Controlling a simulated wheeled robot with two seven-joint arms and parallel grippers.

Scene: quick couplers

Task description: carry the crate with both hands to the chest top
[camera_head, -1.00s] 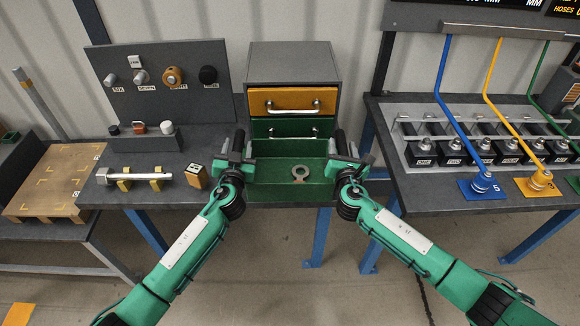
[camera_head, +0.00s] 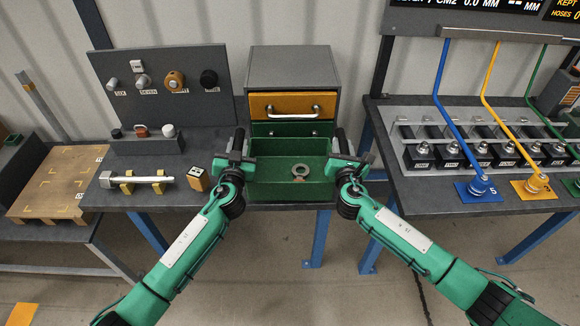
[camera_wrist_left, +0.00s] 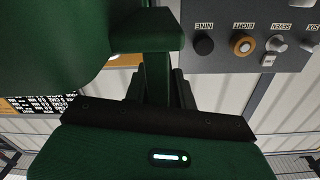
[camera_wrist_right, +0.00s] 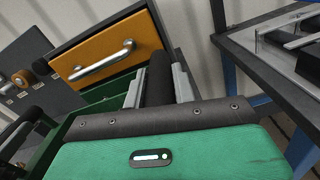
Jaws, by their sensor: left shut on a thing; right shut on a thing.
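The green crate (camera_head: 262,190) is held level between my two grippers, in front of the chest. A grey metal ring (camera_head: 300,171) lies inside it. My left gripper (camera_head: 238,146) is shut on the crate's left side, and a green part of the crate (camera_wrist_left: 158,85) shows between its fingers in the left wrist view. My right gripper (camera_head: 341,146) is shut at the crate's right side; a black bar (camera_wrist_right: 160,85) sits between its fingers in the right wrist view. The grey chest top (camera_head: 293,65) is bare, higher and further back than the crate.
The chest has an orange drawer (camera_head: 292,105) and a green drawer (camera_head: 265,129) below, partly hidden by the crate. A coupler rack (camera_head: 480,150) with upright coloured hoses stands right. A knob panel stands back left.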

